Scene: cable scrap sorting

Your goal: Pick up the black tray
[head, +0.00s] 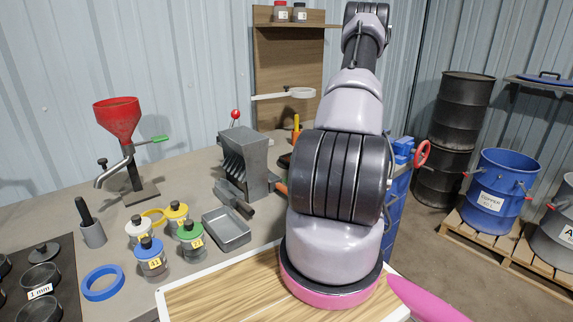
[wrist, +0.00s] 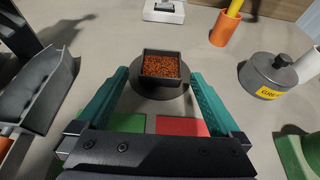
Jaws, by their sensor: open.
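The black tray (wrist: 160,83) is a small square dish filled with reddish-brown granules. In the wrist view it sits upright on a round dark grey disc (wrist: 148,92). My gripper (wrist: 160,74) has teal fingers, spread open. In the picture the fingertips lie to the left and right of the tray, with visible gaps on both sides. I cannot tell how far above the table the fingertips are. In the head view my arm hides the gripper, and I cannot make out the black tray there.
Green (wrist: 126,122) and red (wrist: 181,126) pads lie nearer the wrist camera. A grey metal tray (head: 227,231) and several lidded jars are on the bench.

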